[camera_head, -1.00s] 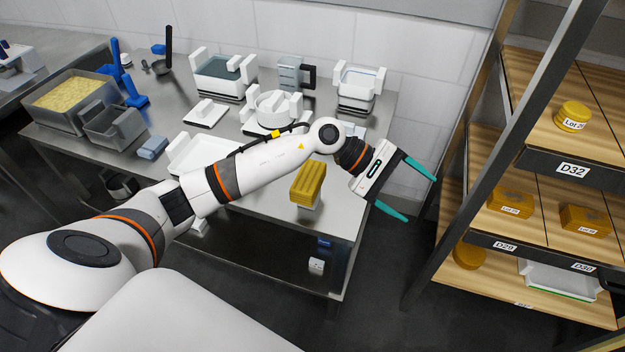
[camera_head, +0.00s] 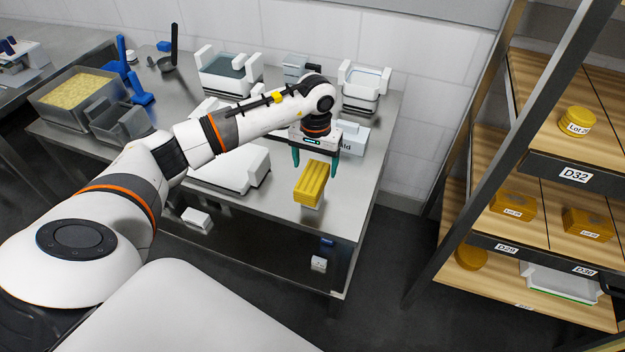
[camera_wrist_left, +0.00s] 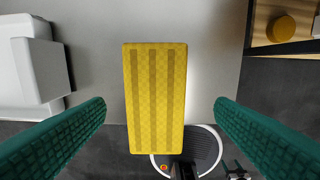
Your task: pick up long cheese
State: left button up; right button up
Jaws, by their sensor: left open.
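The long cheese (camera_head: 311,183) is a yellow ribbed block on a small white support near the front right of the steel table. In the left wrist view the long cheese (camera_wrist_left: 155,97) lies lengthwise in the middle, between the two teal fingers and apart from both. My left gripper (camera_head: 315,170) is open, pointing down, with its fingertips just behind and above the cheese in the head view. The left gripper (camera_wrist_left: 160,115) also shows in the wrist view, with nothing held.
A wooden shelf rack (camera_head: 545,95) with yellow cheeses stands on the right. The table's front edge is close to the cheese.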

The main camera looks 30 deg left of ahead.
aim_at(312, 175)
pick_arm(q)
jog(key=f, duration=0.1)
jog(key=f+p, duration=0.1)
jog(key=f, duration=0.2)
jog(key=shift+s+a+f, duration=0.15)
jog(key=shift+s+f, duration=0.05)
jog(key=shift+s, duration=0.15)
jog(key=shift+f, duration=0.4)
jog(key=c, duration=1.3)
jog(key=shift+w+r, duration=0.1)
jog(key=shift+r, duration=0.05)
jog(key=shift+c, duration=0.5)
